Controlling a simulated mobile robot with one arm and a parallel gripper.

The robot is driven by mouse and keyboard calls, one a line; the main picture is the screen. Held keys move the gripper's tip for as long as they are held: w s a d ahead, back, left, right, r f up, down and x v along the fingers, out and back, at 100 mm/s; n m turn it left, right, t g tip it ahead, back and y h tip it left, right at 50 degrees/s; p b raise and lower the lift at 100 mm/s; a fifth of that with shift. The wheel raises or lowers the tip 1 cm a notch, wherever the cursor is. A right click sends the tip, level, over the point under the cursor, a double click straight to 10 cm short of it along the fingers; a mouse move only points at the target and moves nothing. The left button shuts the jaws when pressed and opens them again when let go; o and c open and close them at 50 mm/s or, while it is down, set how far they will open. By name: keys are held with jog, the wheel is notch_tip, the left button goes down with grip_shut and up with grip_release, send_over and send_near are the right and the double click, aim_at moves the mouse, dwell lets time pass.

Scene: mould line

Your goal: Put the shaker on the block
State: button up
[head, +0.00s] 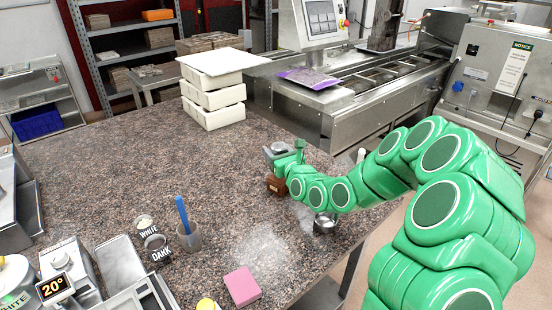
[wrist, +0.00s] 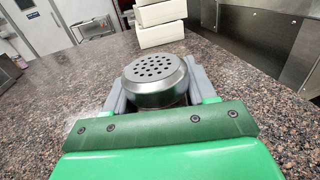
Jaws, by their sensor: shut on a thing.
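The shaker (wrist: 155,80) is a grey metal can with a domed, perforated lid; in the wrist view it stands upright between my gripper's two grey fingers. In the head view the shaker (head: 279,149) shows as a small grey top at the end of my green arm. My gripper (head: 283,158) is shut on it. A small brown block (head: 275,185) is on the speckled counter just below the gripper, partly hidden by it. I cannot tell whether the shaker touches the block. The wrist view does not show the block.
A small metal cup (head: 325,223) stands near the counter's right edge, beneath my arm. A pink block (head: 242,286) lies at the front. A grey cup with a blue tool (head: 188,237) stands front left. White stacked boxes (head: 213,104) are behind. The counter's left middle is clear.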

jog(key=shift+f, duration=1.35)
jog(key=shift+f, duration=0.15)
jog(key=o, duration=1.1)
jog(key=shift+s+r, duration=0.1)
jog(key=shift+r, duration=0.1)
jog(key=v, duration=0.7)
jog(key=shift+d, duration=0.2)
jog(key=shift+s, duration=0.15)
